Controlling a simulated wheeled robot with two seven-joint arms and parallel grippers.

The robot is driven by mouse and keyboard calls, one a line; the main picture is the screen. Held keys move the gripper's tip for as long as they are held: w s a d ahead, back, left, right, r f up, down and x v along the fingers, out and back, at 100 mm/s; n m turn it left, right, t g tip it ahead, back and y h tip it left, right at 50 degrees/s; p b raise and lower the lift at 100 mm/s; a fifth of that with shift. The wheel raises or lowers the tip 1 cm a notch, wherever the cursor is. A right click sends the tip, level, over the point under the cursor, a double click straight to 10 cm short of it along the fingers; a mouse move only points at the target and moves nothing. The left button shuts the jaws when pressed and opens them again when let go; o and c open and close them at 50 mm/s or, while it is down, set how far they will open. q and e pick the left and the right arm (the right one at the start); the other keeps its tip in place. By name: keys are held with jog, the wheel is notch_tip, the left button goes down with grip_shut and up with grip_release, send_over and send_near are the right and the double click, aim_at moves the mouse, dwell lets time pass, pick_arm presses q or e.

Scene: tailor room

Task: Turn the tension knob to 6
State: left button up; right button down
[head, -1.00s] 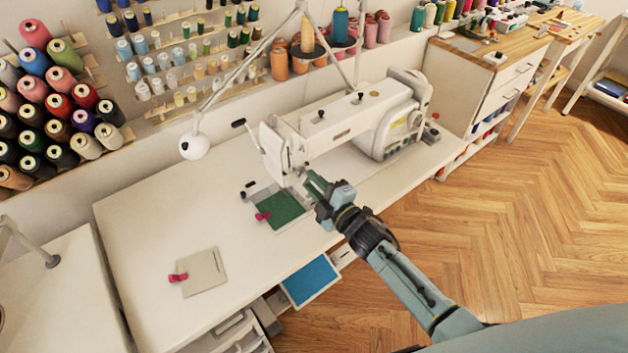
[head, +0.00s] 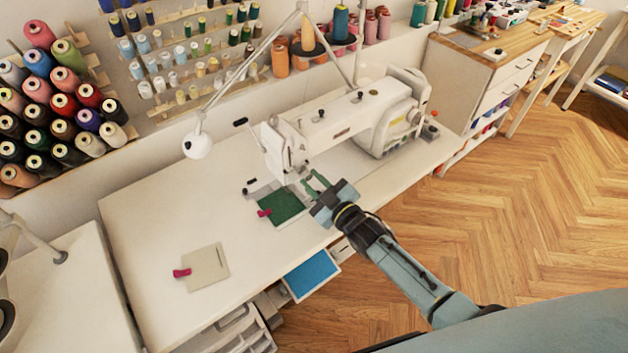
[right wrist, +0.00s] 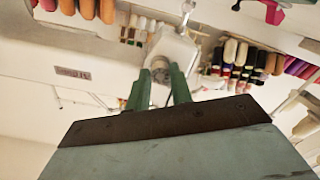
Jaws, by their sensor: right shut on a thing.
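The white sewing machine (head: 345,122) stands at the back right of the white table. My right gripper (head: 310,179) is at the front of its needle head, with green fingers pointing at the machine. In the right wrist view, the two fingers (right wrist: 159,84) reach up on either side of a small round grey tension knob (right wrist: 160,75) and are shut on it. The number on the dial is too small to read. The knob is hidden or too small to make out in the head view. My left gripper is not in view.
Green fabric (head: 282,207) with a pink clip lies below the needle head. A beige piece (head: 207,268) with a pink clip lies on the table's left part. A lamp (head: 197,146) hangs behind. Thread racks line the wall. The table's left middle is clear.

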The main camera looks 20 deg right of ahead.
dwell(0.4)
jog(key=c, duration=1.2)
grip_release()
jog(key=shift+c, duration=0.2)
jog(key=p+v, duration=0.1)
jog(key=v, duration=1.2)
jog(key=shift+s, duration=0.2)
